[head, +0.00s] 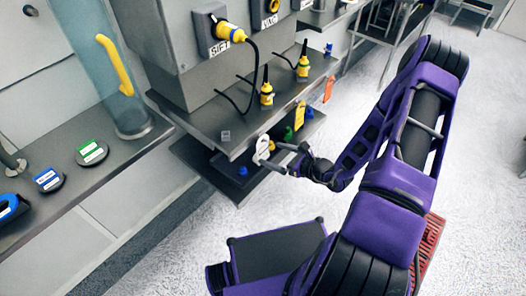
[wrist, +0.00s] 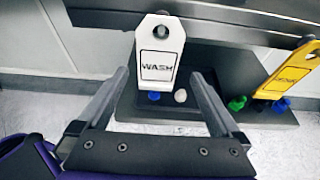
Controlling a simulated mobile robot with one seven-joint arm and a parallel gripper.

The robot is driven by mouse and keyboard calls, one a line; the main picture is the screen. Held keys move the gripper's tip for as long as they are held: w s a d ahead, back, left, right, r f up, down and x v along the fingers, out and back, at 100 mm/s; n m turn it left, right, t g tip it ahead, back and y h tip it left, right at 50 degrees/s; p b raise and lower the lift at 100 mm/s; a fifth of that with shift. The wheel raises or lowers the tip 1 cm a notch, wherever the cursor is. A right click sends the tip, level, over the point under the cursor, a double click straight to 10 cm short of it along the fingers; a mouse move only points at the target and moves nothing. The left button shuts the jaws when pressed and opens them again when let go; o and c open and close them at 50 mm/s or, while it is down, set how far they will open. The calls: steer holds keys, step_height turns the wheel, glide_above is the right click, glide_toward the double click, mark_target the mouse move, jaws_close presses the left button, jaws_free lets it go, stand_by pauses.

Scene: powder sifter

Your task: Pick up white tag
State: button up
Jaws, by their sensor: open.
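The white tag (wrist: 159,50) reads "WASH" and hangs from a peg at the edge of the grey shelf in the wrist view. In the head view the white tag (head: 262,148) hangs at the shelf's front edge, partly beside my fingers. My gripper (wrist: 160,82) is open, with one finger on each side of the tag's lower part in the wrist picture. I cannot tell how far the fingertips are from it in depth. My gripper (head: 282,158) also shows in the head view at the tag.
A yellow tag (wrist: 292,72) hangs to the right, and an orange tag (head: 328,88) hangs farther along. A lower shelf (wrist: 140,113) holds small blue, white and green knobs. Yellow plugs (head: 266,93) with black cables stand on the upper shelf (head: 215,118).

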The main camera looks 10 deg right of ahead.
mark_target(264, 150)
steer(key=x, duration=0.5)
steer(key=shift+a+f, duration=0.15)
steer(key=shift+a, duration=0.1)
steer(key=c, duration=1.3)
steer(key=shift+d+r, duration=0.15)
steer(key=shift+r, duration=0.2)
